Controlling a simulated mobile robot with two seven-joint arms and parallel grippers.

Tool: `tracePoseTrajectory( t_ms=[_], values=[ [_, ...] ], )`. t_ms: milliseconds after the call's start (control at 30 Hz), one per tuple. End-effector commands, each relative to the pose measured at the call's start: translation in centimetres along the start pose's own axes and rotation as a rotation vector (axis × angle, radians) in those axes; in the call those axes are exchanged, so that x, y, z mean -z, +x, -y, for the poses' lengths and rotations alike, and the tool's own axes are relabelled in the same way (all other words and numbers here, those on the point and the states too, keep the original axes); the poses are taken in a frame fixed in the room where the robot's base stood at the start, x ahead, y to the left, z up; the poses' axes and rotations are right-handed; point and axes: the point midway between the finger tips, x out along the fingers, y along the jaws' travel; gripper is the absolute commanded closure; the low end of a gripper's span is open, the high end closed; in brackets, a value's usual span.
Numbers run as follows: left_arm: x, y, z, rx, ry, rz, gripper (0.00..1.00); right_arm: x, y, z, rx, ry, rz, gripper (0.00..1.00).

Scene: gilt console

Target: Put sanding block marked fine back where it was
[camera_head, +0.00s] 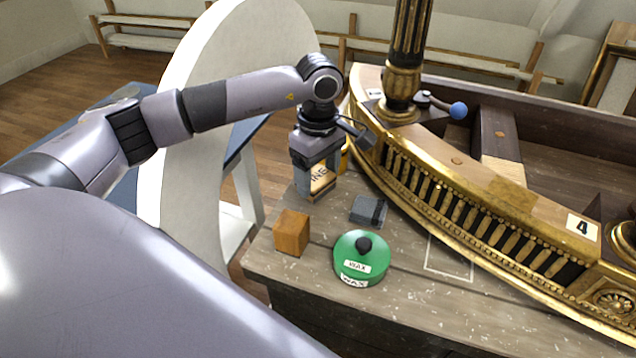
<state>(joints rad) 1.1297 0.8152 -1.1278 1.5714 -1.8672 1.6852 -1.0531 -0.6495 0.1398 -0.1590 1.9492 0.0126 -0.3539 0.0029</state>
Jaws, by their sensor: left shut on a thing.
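My left gripper (318,186) points down at the far left part of the wooden bench. It is shut on the sanding block (321,176), a tan block whose dark lettering shows partly as "NE" between the fingers. The fingers hide the rest of the word. The block is low by the bench's back left edge; I cannot tell whether it touches the bench top. A thin white outlined rectangle (449,262) is marked on the bench in front of the gilt console and is empty. My right gripper is not in view.
An orange-brown block (291,233), a grey block with a dark part (368,210) and a green wax tin (360,262) stand on the bench (400,312) nearer than the gripper. The curved gilt console (475,205) fills the right. A blue-knobbed tool (457,110) rests on it.

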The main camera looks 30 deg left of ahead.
Motion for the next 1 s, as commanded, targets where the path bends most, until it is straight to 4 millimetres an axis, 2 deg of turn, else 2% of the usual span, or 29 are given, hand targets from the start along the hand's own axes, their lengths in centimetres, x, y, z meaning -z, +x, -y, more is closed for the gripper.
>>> tracePoseTrajectory(
  t_ms=[100, 200, 600, 633, 700, 1000],
  values=[
    [0.0, 2.0, 0.1, 0.006, 0.000, 0.000, 0.53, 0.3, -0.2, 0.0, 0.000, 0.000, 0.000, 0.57],
    [0.0, 3.0, 0.1, 0.004, 0.001, -0.001, 0.53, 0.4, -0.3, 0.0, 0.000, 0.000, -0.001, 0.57],
    [0.0, 3.7, 0.0, 0.002, 0.001, -0.001, 0.53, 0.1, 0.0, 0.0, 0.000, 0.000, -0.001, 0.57],
    [0.0, 3.7, 0.0, 0.002, 0.001, -0.001, 0.25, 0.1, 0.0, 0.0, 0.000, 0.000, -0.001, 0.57],
    [0.0, 3.6, 0.0, 0.002, 0.001, -0.001, 0.03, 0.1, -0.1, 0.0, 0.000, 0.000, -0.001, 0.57],
    [0.0, 3.5, 0.0, 0.002, 0.000, -0.001, 0.03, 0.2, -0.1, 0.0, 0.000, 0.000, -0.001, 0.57]
  ],
)
